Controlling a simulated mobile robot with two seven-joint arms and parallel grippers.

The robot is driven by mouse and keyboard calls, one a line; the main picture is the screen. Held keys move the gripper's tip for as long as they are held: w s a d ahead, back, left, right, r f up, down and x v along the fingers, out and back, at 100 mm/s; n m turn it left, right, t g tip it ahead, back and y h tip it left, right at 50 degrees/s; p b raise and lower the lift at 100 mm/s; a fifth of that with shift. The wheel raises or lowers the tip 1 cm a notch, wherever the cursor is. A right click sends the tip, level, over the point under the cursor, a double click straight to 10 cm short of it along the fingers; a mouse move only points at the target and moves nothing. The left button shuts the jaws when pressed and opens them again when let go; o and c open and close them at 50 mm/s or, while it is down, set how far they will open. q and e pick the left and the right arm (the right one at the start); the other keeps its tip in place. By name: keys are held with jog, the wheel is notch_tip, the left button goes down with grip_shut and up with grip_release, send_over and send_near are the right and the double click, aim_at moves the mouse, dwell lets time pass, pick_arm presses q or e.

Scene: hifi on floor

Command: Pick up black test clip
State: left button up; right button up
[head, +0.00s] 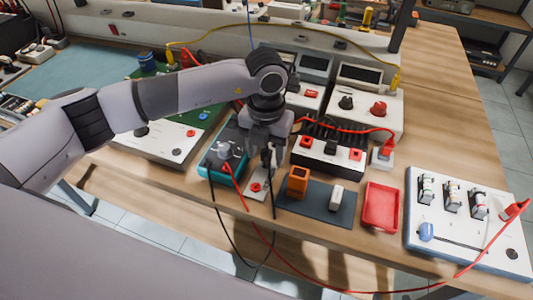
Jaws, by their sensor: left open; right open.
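My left gripper (264,150) reaches in from the left and points down over the workbench, with its jaws open. A slim black test clip (268,162) stands upright at the fingertips, above a small light-grey plate (258,186). I cannot tell whether the fingers touch it. A black lead hangs from the clip and loops below the table's front edge back to a teal meter (208,172) just left of the gripper. The gripper's body hides part of the clip and the meter. My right gripper is out of view.
An orange block (298,180) and a white block sit on a dark mat (318,205) right of the clip. A red tray (381,206) and a white switch panel (455,255) lie further right. A red lead sags along the front. Power supplies (358,98) stand behind.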

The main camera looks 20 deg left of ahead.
pick_arm(q)
jog(key=shift+f, duration=0.3)
jog(key=c, duration=0.9)
jog(key=shift+r, duration=0.2)
notch_tip(320, 180, up, 19)
jog(key=b, duration=0.1)
notch_tip(320, 180, up, 8)
jog(key=p, duration=0.5)
send_over(266, 151)
jog(key=shift+f, duration=0.15)
dwell(0.4)
